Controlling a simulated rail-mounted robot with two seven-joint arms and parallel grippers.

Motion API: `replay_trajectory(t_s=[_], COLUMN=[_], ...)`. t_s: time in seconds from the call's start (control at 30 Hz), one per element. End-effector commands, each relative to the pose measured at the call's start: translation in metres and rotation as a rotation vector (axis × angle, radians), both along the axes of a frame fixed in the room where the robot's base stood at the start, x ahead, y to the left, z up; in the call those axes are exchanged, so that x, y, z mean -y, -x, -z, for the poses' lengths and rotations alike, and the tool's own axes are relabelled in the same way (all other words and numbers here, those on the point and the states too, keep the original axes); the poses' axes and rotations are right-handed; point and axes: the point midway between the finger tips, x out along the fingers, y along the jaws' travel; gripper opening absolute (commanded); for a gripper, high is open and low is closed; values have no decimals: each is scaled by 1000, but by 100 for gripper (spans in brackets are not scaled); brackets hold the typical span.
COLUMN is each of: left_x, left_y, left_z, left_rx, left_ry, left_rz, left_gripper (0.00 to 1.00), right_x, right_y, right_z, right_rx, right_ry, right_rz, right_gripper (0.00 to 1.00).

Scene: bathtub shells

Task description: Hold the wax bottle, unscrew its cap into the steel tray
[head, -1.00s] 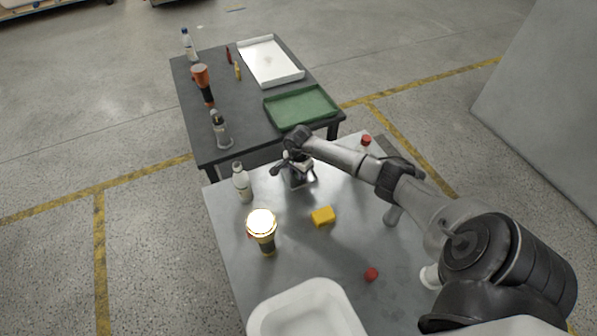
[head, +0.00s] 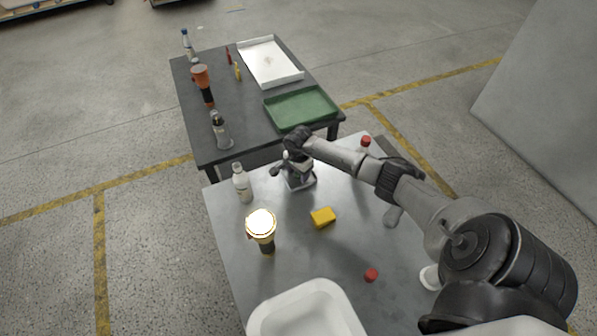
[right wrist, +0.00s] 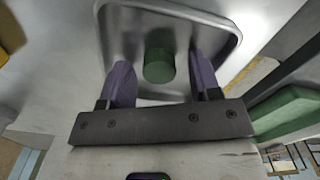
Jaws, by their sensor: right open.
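My right gripper (head: 296,166) is low over a small steel tray (head: 306,185) on the near table. In the right wrist view the same gripper (right wrist: 160,62) has its two purple fingers apart. A green round cap (right wrist: 159,66) lies in the steel tray (right wrist: 228,50) between the fingers, with a gap on each side. A pale bottle (head: 242,184) stands upright on the near table, left of the tray; I cannot tell for sure that it is the wax bottle. Its top shows no green. My left gripper is not in view.
The near table (head: 225,240) also bears a lit flashlight (head: 266,240), a yellow block (head: 323,217), a red cap (head: 371,274) and a white tub (head: 262,326).

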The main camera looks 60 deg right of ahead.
Motion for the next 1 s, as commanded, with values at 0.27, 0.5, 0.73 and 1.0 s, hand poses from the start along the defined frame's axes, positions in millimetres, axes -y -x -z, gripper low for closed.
replay_trajectory(t_s=[0.27, 0.5, 0.73, 1.0], left_x=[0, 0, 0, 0], left_y=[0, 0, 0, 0], left_z=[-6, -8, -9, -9], left_rx=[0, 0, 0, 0], left_ry=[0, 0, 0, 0], left_rz=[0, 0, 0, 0], left_gripper=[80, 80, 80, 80], right_x=[2, 1, 1, 0], right_y=[-1, 0, 0, 0], right_z=[-48, -89, -112, -119], right_rx=[4, 2, 2, 1], right_ry=[5, 4, 2, 0], right_rz=[-1, -1, -1, -1], right_gripper=[57, 57, 57, 57])
